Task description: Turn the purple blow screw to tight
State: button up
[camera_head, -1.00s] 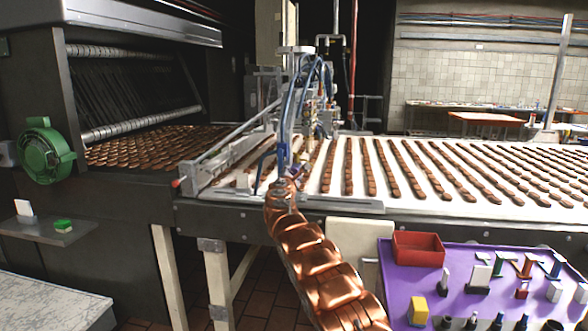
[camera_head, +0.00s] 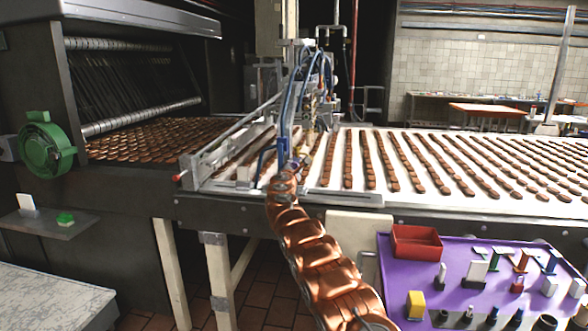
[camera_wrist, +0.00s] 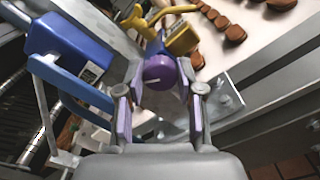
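The purple blow screw (camera_wrist: 160,71) is a round knob with a short white line on its face, near the middle of the wrist view. My gripper (camera_wrist: 161,92) is open, with one finger on each side of the knob and a visible gap on both sides. The knob sits below a yellow part (camera_wrist: 181,38) of the machine. In the head view my arm reaches the depositing machine (camera_head: 303,100) with its blue hoses; the gripper and screw are too small and covered to make out there.
A blue box (camera_wrist: 68,45) and a blue bracket (camera_wrist: 75,85) stand close to the left in the wrist view. A metal rail (camera_wrist: 255,82) lies to the right. The conveyor (camera_head: 334,160) carries rows of brown biscuits. A purple table (camera_head: 393,270) with small parts stands front right.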

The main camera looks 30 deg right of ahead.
jog(key=c, duration=0.3)
jog(key=shift+f+b, duration=0.1)
jog(key=shift+b, duration=0.2)
